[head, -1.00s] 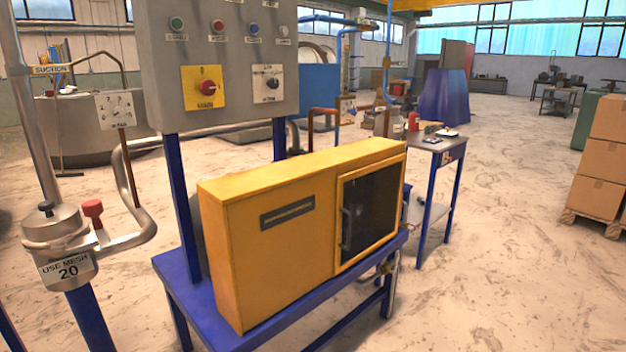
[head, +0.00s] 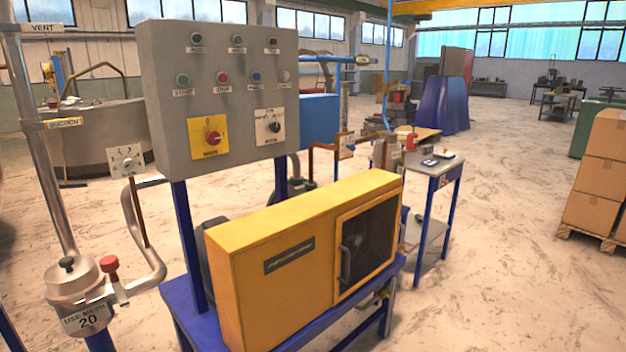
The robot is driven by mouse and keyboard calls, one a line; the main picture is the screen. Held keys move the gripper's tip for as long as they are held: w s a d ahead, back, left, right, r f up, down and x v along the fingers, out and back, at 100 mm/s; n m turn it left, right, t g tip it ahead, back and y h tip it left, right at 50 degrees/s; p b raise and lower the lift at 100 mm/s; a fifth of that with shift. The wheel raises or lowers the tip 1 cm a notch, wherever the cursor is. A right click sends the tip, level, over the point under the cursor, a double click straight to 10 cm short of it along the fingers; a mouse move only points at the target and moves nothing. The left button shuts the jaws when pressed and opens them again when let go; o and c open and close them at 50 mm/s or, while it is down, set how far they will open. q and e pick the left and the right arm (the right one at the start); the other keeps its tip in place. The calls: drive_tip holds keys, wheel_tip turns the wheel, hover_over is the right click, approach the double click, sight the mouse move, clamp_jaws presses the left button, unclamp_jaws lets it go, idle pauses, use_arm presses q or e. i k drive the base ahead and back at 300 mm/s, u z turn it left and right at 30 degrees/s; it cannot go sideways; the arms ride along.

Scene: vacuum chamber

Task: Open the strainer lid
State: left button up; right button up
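The strainer (head: 82,298) is a round metal pot at the lower left of the head view, with a label reading "USE MESH 20". Its lid (head: 72,274) sits on top, with a dark knob (head: 67,264), and looks closed. A red-capped valve handle (head: 110,264) stands just right of it on the pipe. Neither of my grippers is in view.
A yellow cabinet (head: 275,285) with a dark window stands on a blue frame in the centre. A grey control panel (head: 222,95) rises behind it. A small side table (head: 432,165) stands behind right. Stacked boxes (head: 600,170) are far right.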

sight(72, 279)
drive_tip(key=u, duration=0.95)
drive_tip(key=k, duration=1.05)
drive_tip(key=u, duration=0.3)
drive_tip(key=i, duration=1)
drive_tip(key=z, duration=0.05)
